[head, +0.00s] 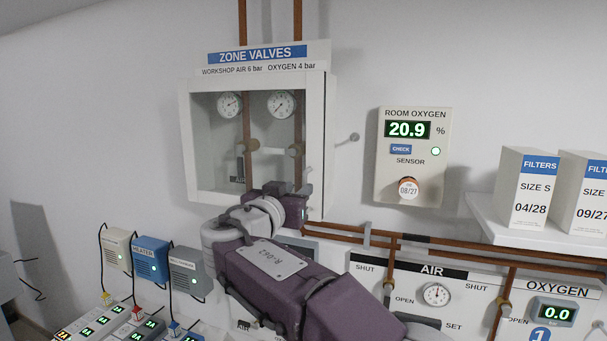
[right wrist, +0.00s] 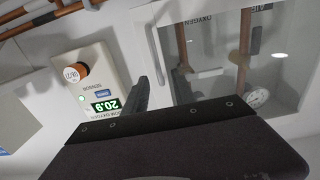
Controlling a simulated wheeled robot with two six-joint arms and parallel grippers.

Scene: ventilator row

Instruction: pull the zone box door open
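The zone box (head: 331,110) hangs on the wall under the ZONE VALVES sign. Its white-framed clear door (head: 187,140) looks shut or nearly shut, and two gauges and pipes with valves show through it. My right gripper (head: 305,186) is at the door's lower right corner and hides that part of the frame. In the right wrist view, upside down, one dark finger (right wrist: 141,95) points up beside the door frame (right wrist: 152,60). My left gripper is out of view.
Copper pipes (head: 430,241) run below. Filter boxes (head: 522,190) stand on a shelf at right. Small wall units (head: 151,260) are at lower left.

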